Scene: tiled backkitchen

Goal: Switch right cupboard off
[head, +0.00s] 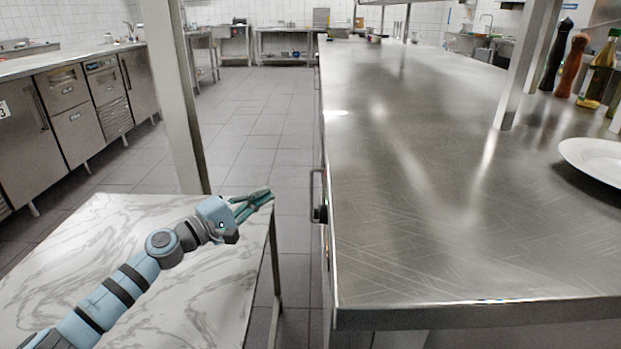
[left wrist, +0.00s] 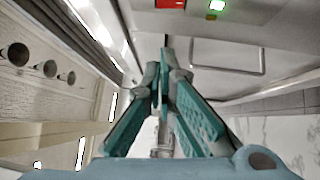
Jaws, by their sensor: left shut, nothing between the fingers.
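My left gripper (head: 262,196) is shut and empty above the right edge of the marble table, to the left of the steel counter's front. In the left wrist view my left gripper (left wrist: 165,68) has its teal fingers together. Beyond the fingertips is a pale front with a bar handle (left wrist: 228,56). A red part (left wrist: 169,3) and a lit green light (left wrist: 217,5) show at the top edge, apart from the fingers. In the head view the counter front is seen edge-on, with a handle (head: 313,190) and a dark knob (head: 320,214). My right gripper is out of view.
The marble table (head: 70,240) lies under my left arm. The long steel counter (head: 420,200) fills the right, with a white plate (head: 592,158) and bottles on it. A narrow strip of tiled floor (head: 294,240) is free between table and counter. A post (head: 180,110) stands behind the table.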

